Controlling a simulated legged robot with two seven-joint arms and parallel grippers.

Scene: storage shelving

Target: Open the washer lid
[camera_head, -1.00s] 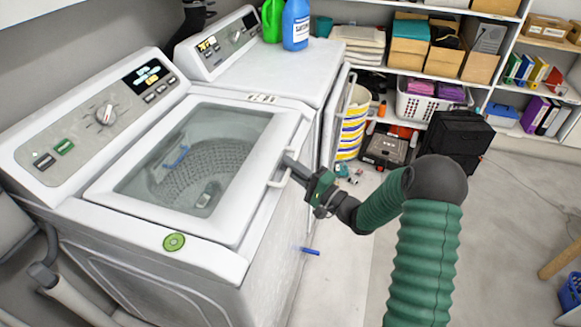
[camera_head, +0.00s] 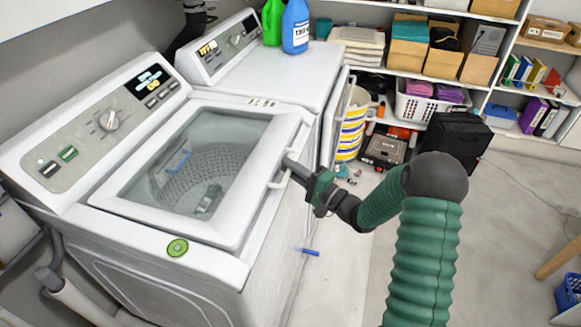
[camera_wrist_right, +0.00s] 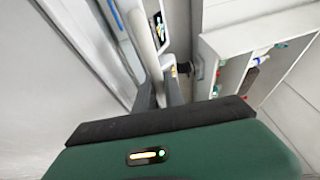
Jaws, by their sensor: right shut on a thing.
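The washer (camera_head: 190,262) stands at the left. Its lid (camera_head: 118,190) has a white frame around a clear window and lies down over the drum opening, flat or nearly flat; I cannot tell if it is slightly raised. Through the window I see the drum and a blue item. The white lid handle (camera_head: 272,186) sticks out at the lid's right edge. My right gripper (camera_head: 291,166) is shut on this handle. In the right wrist view the gripper's dark fingers (camera_wrist_right: 160,92) meet the pale bar of the handle (camera_wrist_right: 143,38). My left gripper is out of view.
A second white machine (camera_head: 290,78) with green (camera_head: 272,20) and blue bottles (camera_head: 295,26) on top stands behind the washer. Shelves with boxes (camera_head: 410,45) line the back wall. A black case (camera_head: 455,138) stands on the floor. The floor at right is mostly clear.

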